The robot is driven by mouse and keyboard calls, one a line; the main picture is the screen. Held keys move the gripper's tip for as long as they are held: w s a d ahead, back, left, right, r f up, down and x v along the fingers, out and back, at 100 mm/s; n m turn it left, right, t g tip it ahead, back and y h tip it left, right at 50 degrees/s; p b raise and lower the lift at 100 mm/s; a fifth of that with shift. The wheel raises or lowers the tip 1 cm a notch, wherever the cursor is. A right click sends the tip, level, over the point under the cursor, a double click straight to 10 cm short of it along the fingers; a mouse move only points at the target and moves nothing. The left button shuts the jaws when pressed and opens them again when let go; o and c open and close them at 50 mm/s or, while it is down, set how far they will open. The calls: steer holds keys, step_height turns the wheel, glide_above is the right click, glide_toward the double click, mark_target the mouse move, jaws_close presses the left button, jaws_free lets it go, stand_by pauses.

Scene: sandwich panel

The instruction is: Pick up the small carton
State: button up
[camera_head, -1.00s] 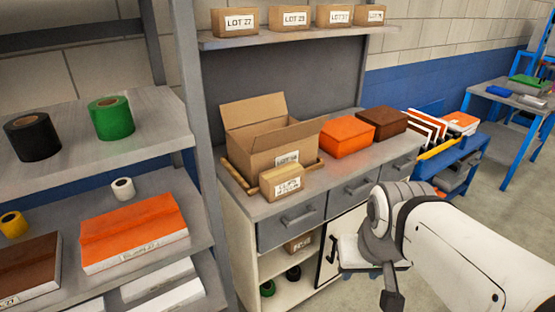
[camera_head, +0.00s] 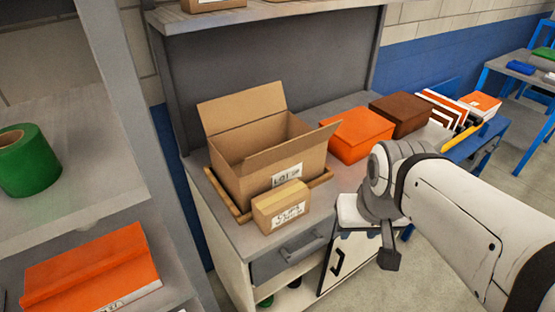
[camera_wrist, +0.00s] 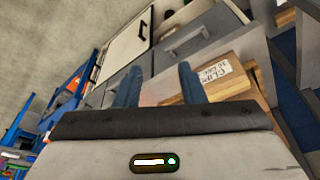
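The small carton (camera_head: 281,207) is a closed tan box with a white label. It stands on the grey worktop, in front of a larger open carton (camera_head: 262,155) near the front edge.
A wooden-edged tray (camera_head: 318,181) holds the open carton. Orange (camera_head: 357,135) and brown (camera_head: 402,115) boxes stand farther along the worktop. A shelf with a green roll (camera_head: 28,160) and an orange-topped panel (camera_head: 90,265) is at left. Drawers are below.

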steer(key=shift+o, duration=0.7)
steer(key=shift+s, duration=0.1)
steer(key=shift+o, duration=0.8)
steer(key=shift+f+n, duration=0.1)
steer(key=shift+n, duration=0.2)
steer(key=shift+o, duration=0.8)
steer(key=shift+w+d+f+n, duration=0.15)
steer(key=shift+w+f+n, duration=0.05)
steer(key=shift+w+n, duration=0.3)
steer(key=o, duration=0.5)
steer(key=w+a+f+n, duration=0.1)
steer(key=n, duration=0.2)
steer(key=w+a+n+b, duration=0.1)
steer(key=n, duration=0.2)
steer(key=w+f+n+y, duration=0.1)
steer(key=n, duration=0.2)
steer(key=shift+w+a+f+n+b, duration=0.1)
steer(key=shift+a+f+n+b, duration=0.25)
steer(key=shift+a+n, duration=0.05)
steer(key=n+p, duration=0.1)
steer(key=n, duration=1.2)
glide_above(283, 197)
steer(key=s, duration=0.2)
steer(key=f, duration=0.3)
steer(key=shift+w+d+f+y, duration=0.25)
steer(key=shift+d+f+y, duration=0.05)
steer(key=shift+d+y, duration=0.1)
steer(key=shift+p+x, duration=0.45)
steer(key=shift+x, duration=2.2)
